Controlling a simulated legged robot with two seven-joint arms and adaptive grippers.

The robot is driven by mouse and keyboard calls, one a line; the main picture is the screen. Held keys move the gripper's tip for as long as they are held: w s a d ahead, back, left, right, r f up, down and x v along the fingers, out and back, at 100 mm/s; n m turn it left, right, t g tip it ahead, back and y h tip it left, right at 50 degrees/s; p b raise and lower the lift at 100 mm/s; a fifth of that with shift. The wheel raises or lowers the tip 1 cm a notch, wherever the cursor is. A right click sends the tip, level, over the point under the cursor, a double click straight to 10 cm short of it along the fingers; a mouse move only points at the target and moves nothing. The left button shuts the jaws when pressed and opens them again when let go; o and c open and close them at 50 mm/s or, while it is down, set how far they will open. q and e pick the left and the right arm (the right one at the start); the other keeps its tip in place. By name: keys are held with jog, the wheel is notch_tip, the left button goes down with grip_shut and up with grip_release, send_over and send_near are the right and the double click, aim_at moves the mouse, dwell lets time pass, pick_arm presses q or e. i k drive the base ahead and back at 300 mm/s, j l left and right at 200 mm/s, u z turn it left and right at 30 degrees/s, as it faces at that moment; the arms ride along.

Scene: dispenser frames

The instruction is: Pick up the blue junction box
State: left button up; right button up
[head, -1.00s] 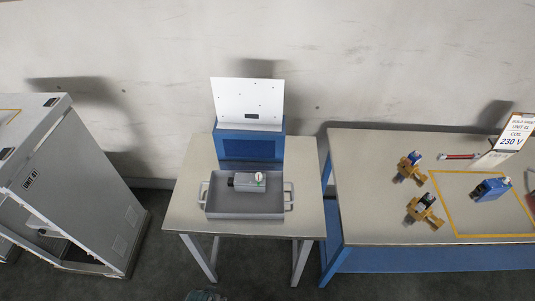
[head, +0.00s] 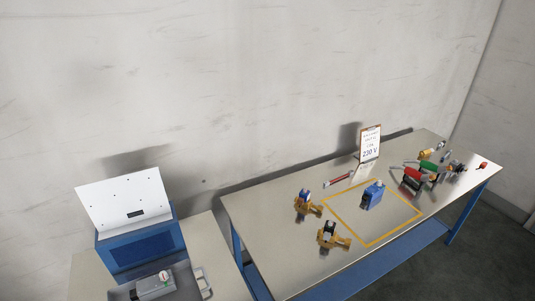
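The blue junction box (head: 373,196) stands on the right-hand workbench (head: 290,265), inside a yellow outlined rectangle (head: 371,244). It is small and bright blue, with a greyish part at its top. Nothing touches it. Neither of my grippers shows in the head view.
Several tools and coloured items (head: 428,170) lie right. A grey tray (head: 183,292) sits on the left table.

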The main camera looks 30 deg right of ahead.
aim_at(376, 191)
jog(key=z, duration=2.55)
jog(key=i+l+z, duration=0.2)
jog(key=i+z, duration=0.15)
jog(key=i, duration=0.2)
jog(key=i+z, duration=0.35)
jog(key=i, duration=2.5)
jog(key=i+l+u, duration=0.1)
jog(key=i+u, duration=0.25)
jog(key=i+l+u, duration=0.3)
jog(key=i, duration=0.2)
jog(key=i+l+u, duration=0.2)
jog(key=i+u, duration=0.15)
jog(key=u, duration=2.45)
jog(key=l, duration=0.05)
